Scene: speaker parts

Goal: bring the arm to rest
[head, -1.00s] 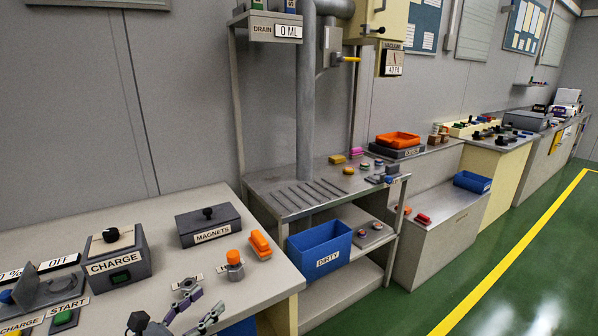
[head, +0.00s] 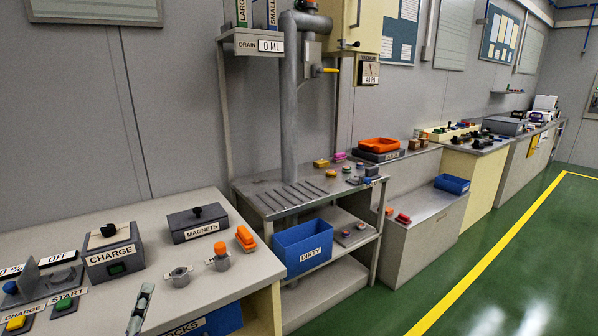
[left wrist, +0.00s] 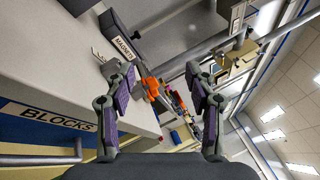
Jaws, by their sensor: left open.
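My left gripper (head: 140,308) shows only in part at the bottom edge of the head view, low over the front of the near bench. In the left wrist view, its two purple-padded fingers (left wrist: 158,78) stand wide apart with nothing between them. The bench edge and the orange parts show beyond them. The rest of the left arm is out of the head view. My right gripper is in neither view.
The near bench (head: 178,209) holds the CHARGE box (head: 113,254), MAGNETS box (head: 197,222), a small round grey part (head: 180,276) and an orange-topped part (head: 221,257). A blue DIRTY bin (head: 303,248) sits on the neighbouring rack. The green floor (head: 470,285) at right is clear.

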